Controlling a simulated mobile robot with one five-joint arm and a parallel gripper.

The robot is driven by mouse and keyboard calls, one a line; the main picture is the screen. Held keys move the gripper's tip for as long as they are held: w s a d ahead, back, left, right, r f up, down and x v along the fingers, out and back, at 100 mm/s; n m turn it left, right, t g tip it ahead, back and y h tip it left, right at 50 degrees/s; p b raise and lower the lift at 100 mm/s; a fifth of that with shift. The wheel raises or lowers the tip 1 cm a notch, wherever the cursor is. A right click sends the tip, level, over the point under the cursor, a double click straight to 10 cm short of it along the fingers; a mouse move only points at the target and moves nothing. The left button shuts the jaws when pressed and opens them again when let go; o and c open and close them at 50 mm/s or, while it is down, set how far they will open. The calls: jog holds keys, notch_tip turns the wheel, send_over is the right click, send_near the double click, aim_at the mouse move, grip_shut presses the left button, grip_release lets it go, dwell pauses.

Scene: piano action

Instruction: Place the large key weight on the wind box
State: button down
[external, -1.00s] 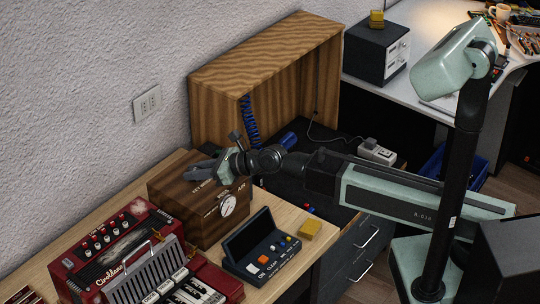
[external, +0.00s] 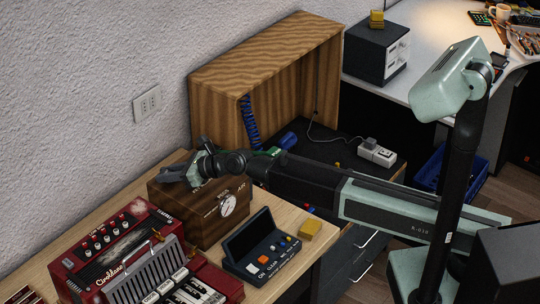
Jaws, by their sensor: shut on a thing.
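The wind box (external: 222,206) is a dark wooden box with a round white gauge and the letters AIR on its front. It stands on the light wooden table. My gripper (external: 172,175) is above the left back part of its top, pointing left. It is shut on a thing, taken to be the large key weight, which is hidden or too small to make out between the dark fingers. I cannot tell whether the held thing touches the box top.
A red accordion (external: 120,240) lies in front of the box. The wall with a socket (external: 147,102) is behind. An open wooden cabinet (external: 240,70) stands at the back.

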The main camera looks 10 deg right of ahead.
jog(key=c, duration=1.3)
grip_release()
jog(key=shift+o, duration=0.2)
jog(key=shift+r, duration=0.1)
jog(key=shift+s+d+r, duration=0.1)
jog(key=shift+d+r, duration=0.05)
jog(key=shift+d, duration=0.1)
jog(key=p+v, duration=0.4)
jog(key=v, duration=0.7)
jog(key=shift+d+r+p, duration=0.15)
jog(key=shift+d+p, duration=0.05)
jog(key=shift+p, duration=0.1)
